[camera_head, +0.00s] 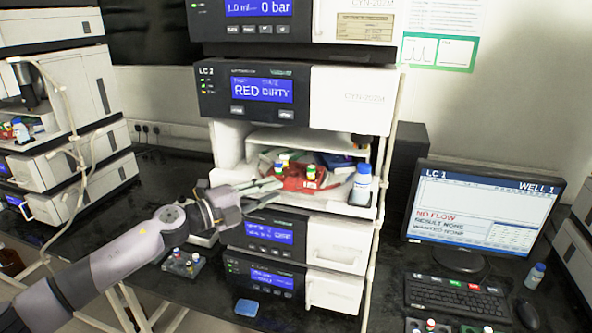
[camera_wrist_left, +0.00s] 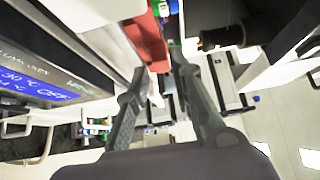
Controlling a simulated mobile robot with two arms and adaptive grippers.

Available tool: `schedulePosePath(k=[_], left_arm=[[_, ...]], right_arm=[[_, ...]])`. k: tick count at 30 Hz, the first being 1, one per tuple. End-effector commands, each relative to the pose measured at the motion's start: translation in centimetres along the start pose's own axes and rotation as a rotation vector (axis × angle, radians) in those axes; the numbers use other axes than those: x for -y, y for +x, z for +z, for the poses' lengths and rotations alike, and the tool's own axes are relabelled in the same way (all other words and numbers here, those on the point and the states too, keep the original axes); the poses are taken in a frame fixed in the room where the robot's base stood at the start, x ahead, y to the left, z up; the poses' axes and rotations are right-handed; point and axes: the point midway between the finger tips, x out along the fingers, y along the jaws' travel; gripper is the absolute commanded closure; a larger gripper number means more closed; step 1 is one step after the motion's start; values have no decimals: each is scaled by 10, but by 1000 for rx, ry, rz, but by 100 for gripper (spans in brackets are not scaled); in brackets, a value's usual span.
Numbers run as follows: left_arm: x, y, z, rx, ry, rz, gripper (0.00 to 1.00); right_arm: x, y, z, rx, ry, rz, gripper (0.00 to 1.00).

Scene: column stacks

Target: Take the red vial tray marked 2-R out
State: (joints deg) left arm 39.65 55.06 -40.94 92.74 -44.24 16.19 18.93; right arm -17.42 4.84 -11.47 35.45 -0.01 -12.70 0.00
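The red vial tray (camera_head: 302,181) sits in the open bay (camera_head: 232,178) of the LC 2 stack, with several capped vials standing in it. Its marking is too small to read. My left gripper (camera_head: 276,190) reaches in from the left, with its fingertips at the tray's left end. In the left wrist view its two fingers (camera_wrist_left: 157,62) are spread apart, and the red tray (camera_wrist_left: 146,36) shows just beyond and between the tips. Contact cannot be told. My right gripper is not in view.
A white bottle with a blue cap (camera_head: 362,186) stands at the bay's right edge. A small vial rack (camera_head: 184,263) and blue sponge (camera_head: 246,308) lie on the black bench. The LC 1 monitor (camera_head: 480,214) stands right.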

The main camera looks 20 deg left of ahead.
Motion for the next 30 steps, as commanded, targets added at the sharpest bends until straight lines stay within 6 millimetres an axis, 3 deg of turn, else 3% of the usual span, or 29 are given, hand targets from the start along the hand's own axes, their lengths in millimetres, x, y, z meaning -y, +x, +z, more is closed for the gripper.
schedulePosePath(k=[1,7,15,24,30], left_arm=[[6,9,2,0,-2,-4,78],[3,31,3,-1,0,-1,78],[1,32,3,0,1,0,79],[1,32,3,0,1,0,99],[1,32,3,0,1,0,100]], right_arm=[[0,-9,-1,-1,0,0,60],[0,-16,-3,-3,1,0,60],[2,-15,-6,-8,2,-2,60],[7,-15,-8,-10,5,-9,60],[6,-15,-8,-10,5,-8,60]])
